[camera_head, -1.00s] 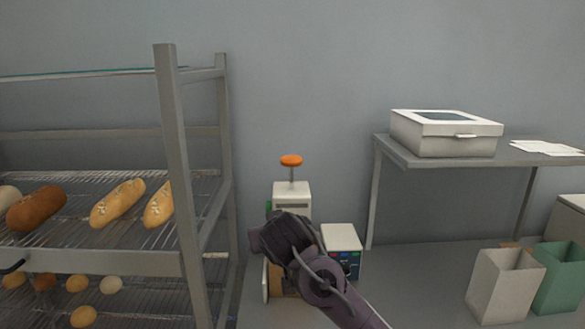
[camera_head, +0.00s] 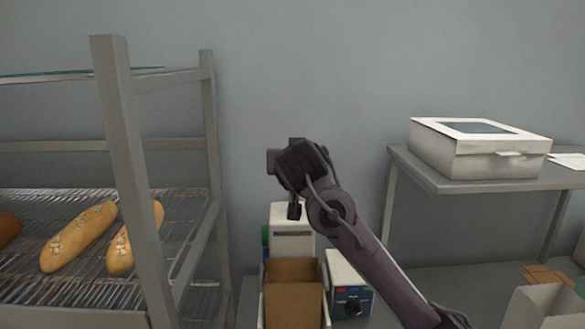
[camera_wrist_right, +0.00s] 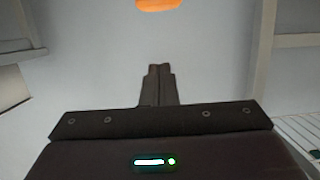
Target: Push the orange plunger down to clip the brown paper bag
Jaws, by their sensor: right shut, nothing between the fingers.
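The brown paper bag (camera_head: 293,298) stands open-topped in front of the white clipping machine (camera_head: 292,218), low in the head view. My right gripper (camera_head: 294,208) is in front of the machine's top and hides the orange plunger in the head view. In the right wrist view the orange plunger (camera_wrist_right: 158,4) shows at the top edge, in line with the shut fingers (camera_wrist_right: 158,85). A visible gap separates them in that picture. The fingers hold nothing. My left gripper is not in view.
A rack (camera_head: 110,180) with bread loaves stands close on the left. A small white box with a dial (camera_head: 347,285) is right of the bag. A shelf (camera_head: 450,184) with a white carton (camera_head: 478,150) is at right, and an open paper bag (camera_head: 545,307) is below.

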